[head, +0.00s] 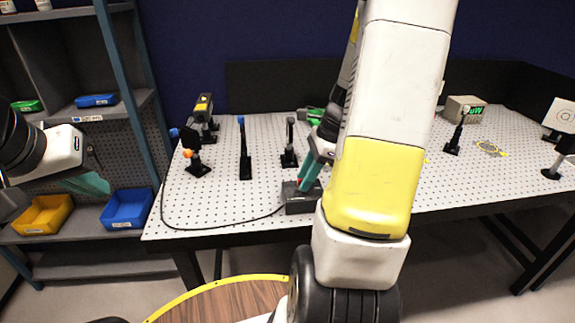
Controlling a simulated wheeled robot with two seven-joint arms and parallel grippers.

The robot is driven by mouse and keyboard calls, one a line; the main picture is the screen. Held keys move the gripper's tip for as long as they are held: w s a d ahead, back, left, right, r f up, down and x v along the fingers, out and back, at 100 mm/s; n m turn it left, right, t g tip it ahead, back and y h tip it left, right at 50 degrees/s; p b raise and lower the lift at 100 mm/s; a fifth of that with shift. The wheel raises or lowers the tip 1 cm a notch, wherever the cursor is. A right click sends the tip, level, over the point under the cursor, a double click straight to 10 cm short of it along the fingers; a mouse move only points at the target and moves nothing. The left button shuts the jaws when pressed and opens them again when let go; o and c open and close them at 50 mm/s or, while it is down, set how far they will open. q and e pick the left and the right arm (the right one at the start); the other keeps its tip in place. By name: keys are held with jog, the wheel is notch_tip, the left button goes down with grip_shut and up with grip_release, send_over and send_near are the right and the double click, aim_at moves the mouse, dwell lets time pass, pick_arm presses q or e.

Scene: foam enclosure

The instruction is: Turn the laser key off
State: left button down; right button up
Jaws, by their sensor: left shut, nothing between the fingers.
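A dark grey control box (301,205) sits at the front edge of the perforated optical table (400,185), with a black cable running from it along the table's left side. The laser key itself cannot be made out; my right gripper covers the box's top. My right gripper (307,182) points down with its teal fingers at the top of the box. Whether its fingers are open or closed on something is unclear. My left gripper (92,184) is shut and empty at the far left, in front of the shelves, away from the table. A black laser-like device with a yellow label (204,104) stands at the table's back left.
Several posts stand on the table, including a blue-topped one (243,150) and a black one (289,145). A beige box (464,109) and a white target card (560,115) are at the right. Yellow (43,214) and blue (127,208) bins sit on the left shelves.

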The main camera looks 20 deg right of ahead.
grip_shut()
jog(key=n+g, duration=0.1)
jog(key=n, duration=0.2)
jog(key=shift+w+n, duration=0.15)
jog(key=shift+n, duration=0.25)
jog(key=n+g, duration=0.1)
jog(key=n, duration=0.2)
jog(key=shift+w+n+g, duration=0.1)
jog(key=shift+n+g, duration=0.2)
jog(key=shift+g, duration=0.1)
jog(key=n, duration=0.2)
jog(key=n+g+h, duration=0.1)
jog(key=n, duration=0.2)
jog(key=shift+w+a+g+h, duration=0.1)
jog(key=shift+g+h, duration=0.2)
jog(key=n+h, duration=0.1)
jog(key=n, duration=0.4)
jog(key=shift+w+a+g+h, duration=0.1)
jog(key=shift+g+h, duration=0.3)
jog(key=shift+n, duration=0.3)
